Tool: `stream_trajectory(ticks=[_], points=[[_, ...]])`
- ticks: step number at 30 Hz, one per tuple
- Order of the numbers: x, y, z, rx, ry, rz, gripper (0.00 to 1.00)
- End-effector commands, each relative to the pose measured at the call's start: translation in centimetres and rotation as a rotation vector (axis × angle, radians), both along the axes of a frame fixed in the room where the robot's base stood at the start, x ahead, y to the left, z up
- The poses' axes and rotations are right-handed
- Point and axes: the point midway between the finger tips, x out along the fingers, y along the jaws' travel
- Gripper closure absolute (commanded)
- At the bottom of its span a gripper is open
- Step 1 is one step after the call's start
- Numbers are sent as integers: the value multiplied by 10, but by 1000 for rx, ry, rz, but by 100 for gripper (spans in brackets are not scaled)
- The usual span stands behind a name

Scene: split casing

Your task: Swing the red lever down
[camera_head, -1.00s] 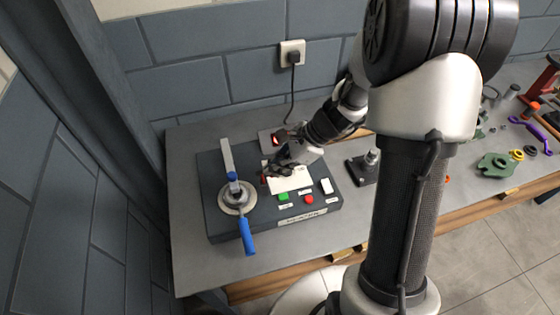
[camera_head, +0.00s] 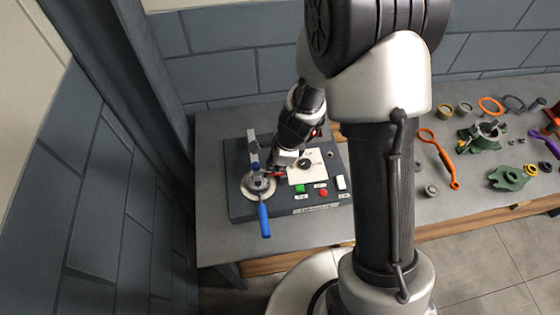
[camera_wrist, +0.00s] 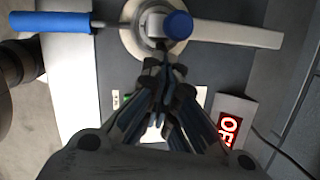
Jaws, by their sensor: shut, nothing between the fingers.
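A small red piece (camera_head: 278,174), seemingly the red lever, shows beside my fingertips in the head view. My gripper covers most of it, so its angle and any contact cannot be told. My gripper (camera_head: 271,170) is shut and empty, low over the dark panel (camera_head: 240,207) between the round pale hub and the white plate. In the wrist view my gripper's closed fingertips (camera_wrist: 164,66) lie just below the blue knob (camera_wrist: 179,24) on the hub. No red lever can be made out in that view.
A blue-handled lever (camera_head: 264,220) points toward the panel's front edge. A white plate (camera_head: 312,177), green button (camera_head: 299,188), red button (camera_head: 323,192) and white switch (camera_head: 341,183) lie to the right. A lit OFF sign (camera_wrist: 230,128) shows in the wrist view. Loose parts lie farther right.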

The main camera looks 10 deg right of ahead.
Motion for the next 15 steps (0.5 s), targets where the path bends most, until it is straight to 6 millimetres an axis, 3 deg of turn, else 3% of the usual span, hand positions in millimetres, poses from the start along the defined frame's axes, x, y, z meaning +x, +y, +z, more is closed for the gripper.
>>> stream_trajectory(ticks=[15], points=[[1, 10, -4, 1, -1, 0, 100]])
